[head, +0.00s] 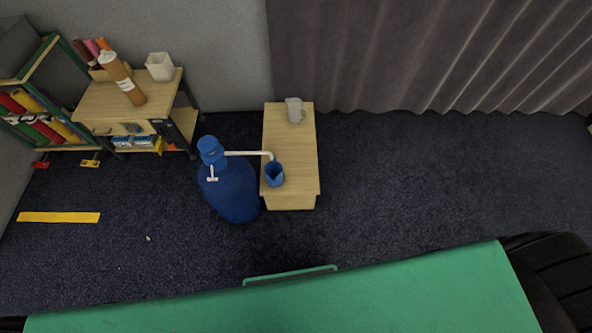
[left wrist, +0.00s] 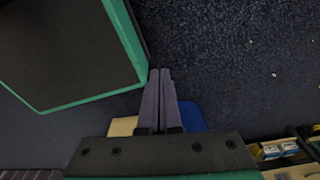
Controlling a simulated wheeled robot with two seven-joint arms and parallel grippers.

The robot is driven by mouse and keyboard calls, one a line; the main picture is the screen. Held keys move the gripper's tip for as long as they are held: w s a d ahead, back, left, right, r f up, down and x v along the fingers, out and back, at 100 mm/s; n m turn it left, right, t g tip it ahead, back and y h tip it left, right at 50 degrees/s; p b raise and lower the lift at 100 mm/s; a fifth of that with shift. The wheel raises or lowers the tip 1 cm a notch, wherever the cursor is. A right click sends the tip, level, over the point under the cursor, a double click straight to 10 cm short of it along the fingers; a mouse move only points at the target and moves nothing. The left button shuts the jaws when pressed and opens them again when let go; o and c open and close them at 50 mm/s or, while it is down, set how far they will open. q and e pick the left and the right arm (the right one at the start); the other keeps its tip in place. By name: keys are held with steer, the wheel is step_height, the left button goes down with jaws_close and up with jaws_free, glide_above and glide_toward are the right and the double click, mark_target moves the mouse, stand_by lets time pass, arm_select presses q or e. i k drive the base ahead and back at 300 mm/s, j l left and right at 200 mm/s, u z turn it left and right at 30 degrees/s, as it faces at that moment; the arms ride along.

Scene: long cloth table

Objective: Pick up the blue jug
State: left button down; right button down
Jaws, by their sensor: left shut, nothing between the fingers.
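A small blue jug (head: 274,176) stands upright on a narrow light-wood stand (head: 290,145), near its front end. The white spout of a big blue water bottle (head: 235,190) ends just above the jug. My left gripper (left wrist: 160,72) is seen only in the left wrist view, with its two grey fingers together and nothing between them. Behind the fingers, part of a blue thing (left wrist: 192,115) and a pale wood patch (left wrist: 122,127) show; most of both is hidden, and I cannot make out the jug there. My right gripper is in neither view.
A pale mug (head: 295,109) stands at the back of the stand. The water bottle stands on the floor against its left side. A wooden cart (head: 130,105) and a shelf (head: 40,60) fill the back left. Dark floor right of the stand is clear, up to a curtain (head: 430,50).

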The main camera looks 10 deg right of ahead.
mark_target(271, 165)
steer(key=l+z, duration=0.3)
steer(key=z, duration=0.15)
steer(key=l+z, duration=0.3)
steer(key=z, duration=0.15)
